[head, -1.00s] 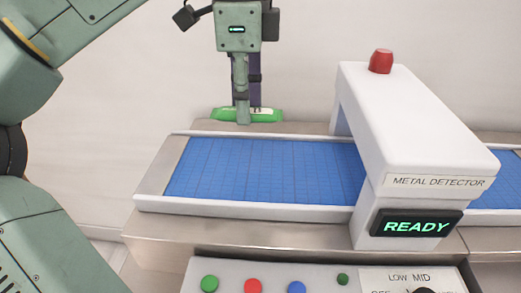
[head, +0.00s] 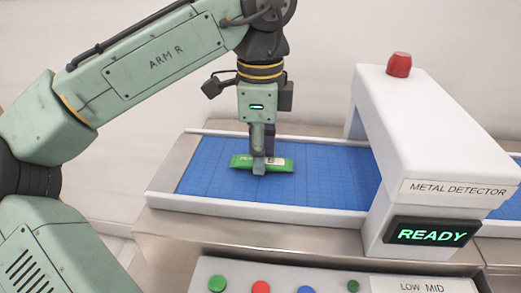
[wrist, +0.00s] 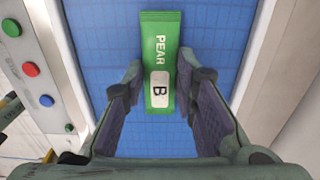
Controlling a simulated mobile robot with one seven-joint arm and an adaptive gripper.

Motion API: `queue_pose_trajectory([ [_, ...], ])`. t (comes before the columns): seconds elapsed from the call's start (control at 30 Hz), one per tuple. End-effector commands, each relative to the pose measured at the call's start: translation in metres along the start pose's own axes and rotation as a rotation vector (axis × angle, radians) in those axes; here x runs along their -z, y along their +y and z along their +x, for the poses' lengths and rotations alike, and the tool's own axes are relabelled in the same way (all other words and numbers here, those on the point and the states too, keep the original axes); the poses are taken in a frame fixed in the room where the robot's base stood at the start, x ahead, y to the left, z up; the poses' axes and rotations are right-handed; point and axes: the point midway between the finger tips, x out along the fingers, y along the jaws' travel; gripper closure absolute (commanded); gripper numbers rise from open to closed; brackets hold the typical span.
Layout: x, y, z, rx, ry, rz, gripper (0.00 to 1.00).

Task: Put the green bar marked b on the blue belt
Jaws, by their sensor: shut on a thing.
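The green bar (head: 240,162) is over the left half of the blue belt (head: 325,175). In the wrist view the green bar (wrist: 160,40) shows the word PEAR and a white label with a B. My gripper (head: 260,165) is shut on the bar near its labelled end. The wrist view shows my gripper's (wrist: 160,88) fingers on both sides of it. I cannot tell whether the bar touches the belt or is held just above it. The blue belt (wrist: 105,50) lies beneath the bar in the wrist view.
A white metal detector arch (head: 430,135) with a red lamp (head: 399,65) spans the belt at right. Its display (head: 430,233) reads READY. A control panel (head: 235,270) with coloured buttons stands in front. The belt around the bar is bare, between pale side rails.

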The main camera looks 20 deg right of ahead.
Motion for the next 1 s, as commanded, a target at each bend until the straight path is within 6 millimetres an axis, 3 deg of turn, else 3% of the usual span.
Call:
queue_pose_trajectory([
  [0.17,0.000,0.000,0.003,-0.001,0.001,0.002,0.98],
  [0.2,0.000,0.000,0.003,0.000,0.000,0.002,0.72],
  [0.47,0.000,0.000,0.003,-0.001,0.000,0.001,0.55],
  [0.83,0.000,0.000,-0.001,0.000,-0.001,-0.001,0.54],
  [1.0,0.001,-0.001,-0.022,0.001,0.002,0.002,0.54],
])
